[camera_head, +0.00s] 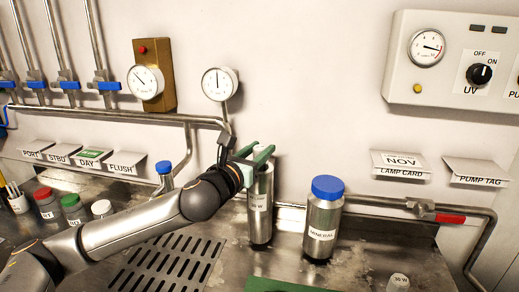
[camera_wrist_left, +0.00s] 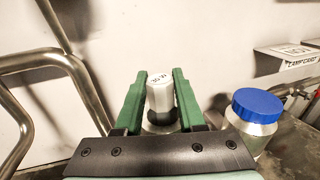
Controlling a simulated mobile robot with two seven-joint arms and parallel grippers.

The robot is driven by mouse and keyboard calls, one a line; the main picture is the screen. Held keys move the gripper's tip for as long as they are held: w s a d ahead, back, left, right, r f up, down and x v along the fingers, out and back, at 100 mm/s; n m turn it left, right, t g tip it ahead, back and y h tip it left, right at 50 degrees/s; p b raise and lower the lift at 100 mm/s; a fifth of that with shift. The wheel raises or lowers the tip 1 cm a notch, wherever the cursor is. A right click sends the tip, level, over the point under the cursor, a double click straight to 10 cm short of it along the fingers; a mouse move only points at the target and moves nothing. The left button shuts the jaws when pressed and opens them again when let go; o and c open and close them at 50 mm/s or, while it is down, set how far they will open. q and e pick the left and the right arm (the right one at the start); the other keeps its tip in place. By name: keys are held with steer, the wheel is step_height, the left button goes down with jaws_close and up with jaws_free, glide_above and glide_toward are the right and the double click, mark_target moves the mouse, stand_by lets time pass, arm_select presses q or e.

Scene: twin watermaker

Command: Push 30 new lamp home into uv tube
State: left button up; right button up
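The new lamp (camera_wrist_left: 160,92) shows in the left wrist view as a white end cap with dark lettering that seems to read 30 W. It stands between the green fingers of my left gripper (camera_wrist_left: 161,78), which appear to press on both its sides. In the head view my left gripper (camera_head: 254,156) is at the top of the upright steel UV tube (camera_head: 260,210), where its fingers mostly hide the lamp. The tube's rim shows only partly below the lamp in the wrist view, so how deep the lamp sits cannot be told. My right gripper is not in view.
A steel bottle with a blue lid (camera_head: 323,218), labelled MINERAL, stands close to the right of the tube. Another white 30 W piece (camera_head: 398,283) is at the bottom right. A pipe with a red-handled valve (camera_head: 440,217) runs behind. Small capped jars (camera_head: 72,207) stand left.

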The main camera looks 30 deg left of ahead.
arm_select(q)
steer(key=o, duration=0.5)
steer(key=shift+s, duration=0.1)
steer(key=s+p, duration=0.7)
steer(key=s, duration=0.5)
steer(key=shift+s, duration=0.15)
stand_by(0.6)
